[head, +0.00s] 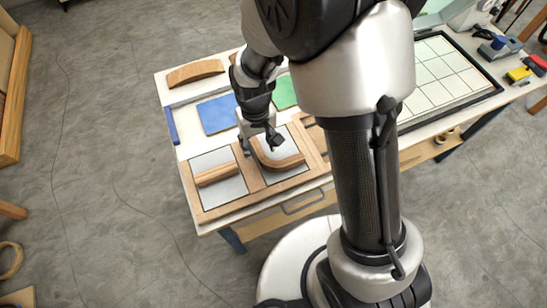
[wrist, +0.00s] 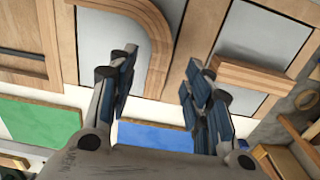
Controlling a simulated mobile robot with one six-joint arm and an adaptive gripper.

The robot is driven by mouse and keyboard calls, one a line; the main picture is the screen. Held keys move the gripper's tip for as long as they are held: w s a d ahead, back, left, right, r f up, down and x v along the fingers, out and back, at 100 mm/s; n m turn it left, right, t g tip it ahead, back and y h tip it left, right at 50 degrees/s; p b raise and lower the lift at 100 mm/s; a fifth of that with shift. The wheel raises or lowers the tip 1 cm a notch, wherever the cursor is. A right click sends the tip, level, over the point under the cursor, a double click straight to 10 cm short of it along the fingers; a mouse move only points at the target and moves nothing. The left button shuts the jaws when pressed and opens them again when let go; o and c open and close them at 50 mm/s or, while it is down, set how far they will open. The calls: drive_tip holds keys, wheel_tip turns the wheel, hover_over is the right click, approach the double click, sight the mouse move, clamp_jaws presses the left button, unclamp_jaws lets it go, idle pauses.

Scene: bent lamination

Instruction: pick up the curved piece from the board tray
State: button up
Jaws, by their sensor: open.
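The curved piece (head: 282,164) is a bent light-wood strip lying in a pale-floored compartment of the wooden board tray (head: 251,178). In the wrist view the curved piece (wrist: 160,42) bends at the upper middle. My gripper (head: 258,143) is over the left part of that compartment in the head view, partly covering the piece. In the wrist view my gripper (wrist: 161,75) has its fingers spread, with the bend's edge showing beyond and between them. It appears empty. Contact and exact height cannot be told.
A straight wooden piece (head: 216,174) lies in the left compartment. Blue (head: 217,114) and green (head: 284,92) mats lie behind the tray. An arched wooden piece (head: 195,72) rests at the back left. A gridded panel (head: 440,75) is on the right. Tray dividers rise around the compartments.

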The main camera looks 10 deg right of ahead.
sight(260, 151)
wheel_tip(260, 151, down, 4)
drive_tip(key=shift+w+f+b, duration=0.1)
drive_tip(key=shift+w+b, duration=0.05)
drive_tip(key=shift+b, duration=0.55)
drive_tip(key=shift+d, duration=0.1)
drive_tip(key=shift+c, duration=0.2)
clamp_jaws()
